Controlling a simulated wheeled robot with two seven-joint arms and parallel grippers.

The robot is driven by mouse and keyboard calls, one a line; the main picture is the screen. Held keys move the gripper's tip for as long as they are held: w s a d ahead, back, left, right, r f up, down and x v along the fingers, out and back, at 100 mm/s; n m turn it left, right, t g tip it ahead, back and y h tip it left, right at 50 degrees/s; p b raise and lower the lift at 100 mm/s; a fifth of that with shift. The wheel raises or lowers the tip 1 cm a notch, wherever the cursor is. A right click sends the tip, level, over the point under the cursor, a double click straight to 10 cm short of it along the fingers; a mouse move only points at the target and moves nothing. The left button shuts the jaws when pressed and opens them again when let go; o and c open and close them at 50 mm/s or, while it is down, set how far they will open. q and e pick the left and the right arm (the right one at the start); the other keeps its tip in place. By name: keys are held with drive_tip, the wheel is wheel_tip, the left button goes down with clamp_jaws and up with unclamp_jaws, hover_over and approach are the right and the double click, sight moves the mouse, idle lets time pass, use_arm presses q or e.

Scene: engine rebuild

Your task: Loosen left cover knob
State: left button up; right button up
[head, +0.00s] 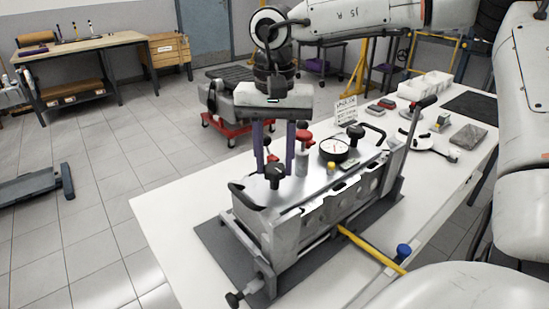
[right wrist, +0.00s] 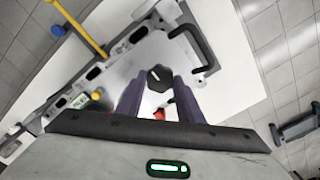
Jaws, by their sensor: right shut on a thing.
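The left cover knob (head: 275,178) is black and lobed and stands on the near left end of the silver cover (head: 310,178). My right gripper (head: 274,171) comes down from above, its two purple fingers on either side of the knob. It is shut on the knob. In the right wrist view the knob (right wrist: 160,77) sits between the fingertips. A second black knob (head: 356,131) stands at the cover's far right end. The cover lies on the grey engine block (head: 310,215). My left gripper is out of view.
A round dial gauge (head: 334,149), red-topped parts (head: 304,137) and black handles (head: 247,194) stand on or beside the cover. A yellow bar (head: 370,249) reaches out from the block's front. The white table (head: 165,225) is clear at the left; a white bin (head: 425,86) is at the back.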

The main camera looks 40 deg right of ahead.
sight(275, 168)
idle(0.4)
drive_tip(key=o, duration=1.1)
wheel_tip(275, 168, up, 10)
drive_tip(key=shift+r, duration=0.2)
drive_tip(key=shift+s+f, duration=0.1)
